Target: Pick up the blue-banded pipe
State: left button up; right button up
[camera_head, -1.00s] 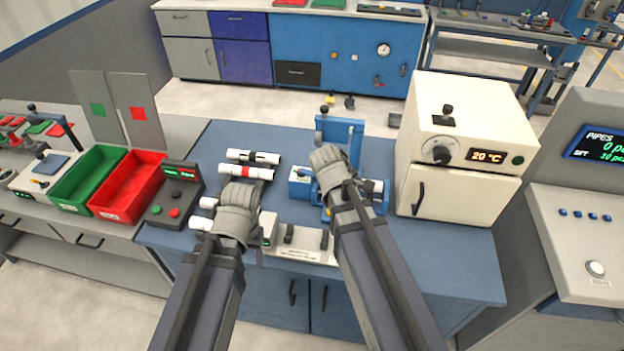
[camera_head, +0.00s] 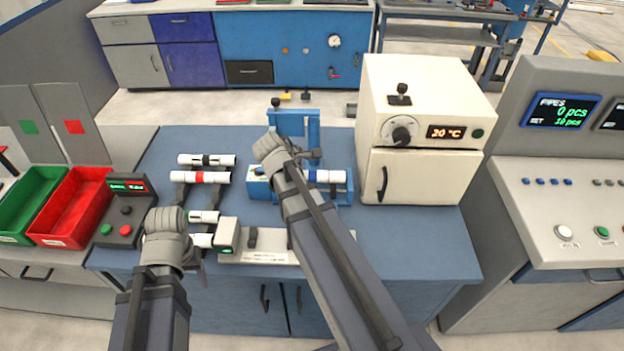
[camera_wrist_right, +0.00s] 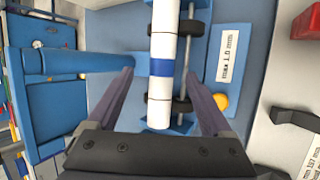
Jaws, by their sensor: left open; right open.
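The blue-banded pipe (camera_head: 338,177) is white and lies on a blue fixture right of centre in the head view. In the right wrist view the pipe (camera_wrist_right: 163,45) rests on black rollers, with its blue band between my open fingers. My right gripper (camera_head: 275,150) is at the fixture, its arm hiding part of it; in the wrist view the right gripper (camera_wrist_right: 160,76) straddles the pipe, with gaps on both sides. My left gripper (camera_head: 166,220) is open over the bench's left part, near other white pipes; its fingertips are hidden.
A red-banded pipe (camera_head: 212,177) and a black-banded pipe (camera_head: 200,160) lie on a rack to the left. A cream oven (camera_head: 415,175) stands close to the right. Red (camera_head: 72,240) and green bins stand at far left. The bench front right (camera_head: 425,240) is clear.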

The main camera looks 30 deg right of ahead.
aim_at(311, 175)
jog(key=shift+d+f+b, duration=0.1)
jog(key=shift+f+b, duration=0.3)
jog(key=shift+b, duration=0.05)
jog(key=b+x, duration=0.3)
jog(key=x, duration=0.1)
jog(key=shift+w+f+b, duration=0.2)
jog(key=shift+f+b, duration=0.15)
jog(key=shift+b, duration=0.05)
jog(key=shift+r, duration=0.15)
jog(key=shift+c, duration=0.3)
grip_shut()
